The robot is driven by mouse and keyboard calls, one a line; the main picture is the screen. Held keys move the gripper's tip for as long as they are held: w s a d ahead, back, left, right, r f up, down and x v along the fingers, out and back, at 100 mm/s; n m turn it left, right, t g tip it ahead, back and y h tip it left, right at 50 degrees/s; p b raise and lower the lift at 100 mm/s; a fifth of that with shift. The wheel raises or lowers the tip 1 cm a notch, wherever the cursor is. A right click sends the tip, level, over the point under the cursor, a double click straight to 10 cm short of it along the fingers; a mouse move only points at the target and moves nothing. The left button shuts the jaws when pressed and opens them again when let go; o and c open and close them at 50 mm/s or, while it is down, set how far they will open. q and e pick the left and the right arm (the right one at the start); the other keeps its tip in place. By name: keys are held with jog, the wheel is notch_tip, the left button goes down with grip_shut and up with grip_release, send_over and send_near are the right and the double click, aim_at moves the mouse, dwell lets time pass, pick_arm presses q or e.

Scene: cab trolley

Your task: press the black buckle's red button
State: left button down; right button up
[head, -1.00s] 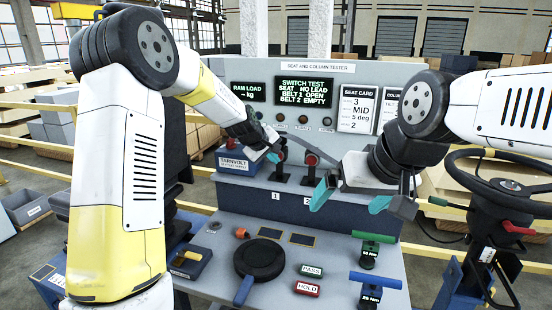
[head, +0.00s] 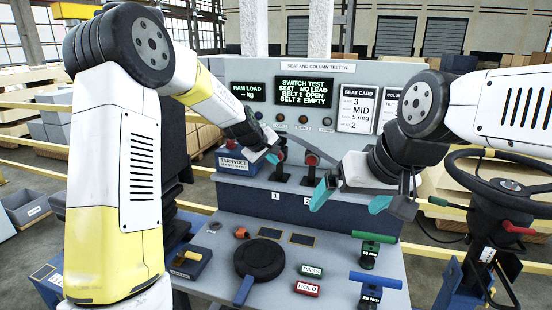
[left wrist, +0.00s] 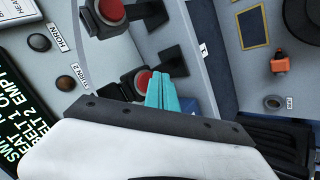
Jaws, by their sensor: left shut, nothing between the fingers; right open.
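Two black buckles with red buttons stand on the tester's ledge. The one by label 1 (head: 281,172) is partly covered by my left gripper (head: 273,156); the other stands by label 2 (head: 311,161). In the left wrist view, the teal fingers (left wrist: 173,92) are shut and empty, right beside the red button of the nearer buckle (left wrist: 143,82); I cannot tell whether they touch it. The other buckle (left wrist: 111,12) shows at the top. My right gripper (head: 350,198) is open and empty, in front of the ledge below the label 2 buckle.
The display (head: 305,90) reads "BELT 1 OPEN, BELT 2 EMPTY". A blue Tarnvolt box (head: 240,160) is left of the buckles. On the desk are a round black pad (head: 259,258), an orange knob (head: 241,232) and green and blue T-handles (head: 373,237). A steering wheel (head: 500,185) is at right.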

pick_arm(q)
jog(key=shift+s, duration=0.25)
jog(key=shift+a, duration=0.1)
jog(key=shift+s+a, duration=0.25)
jog(key=shift+s, duration=0.55)
jog(key=shift+s+a, duration=0.25)
jog(key=shift+s, duration=0.55)
jog(key=shift+s+a, duration=0.25)
jog(key=shift+s, duration=0.55)
jog(key=s+a+r+m, duration=0.2)
jog(key=s+a+r, duration=0.1)
jog(key=s, duration=0.8)
jog(key=s+a+r+m+g+y, duration=0.1)
jog(key=s+a+r+m, duration=0.1)
jog(key=s+a, duration=0.4)
jog(key=s+a+r+m+y, duration=0.1)
jog(key=s+a+r+m, duration=0.2)
jog(key=s, duration=1.3)
jog(key=shift+s+a+r+g, duration=0.3)
jog(key=shift+s+a+r, duration=0.1)
jog(key=shift+a+r, duration=0.25)
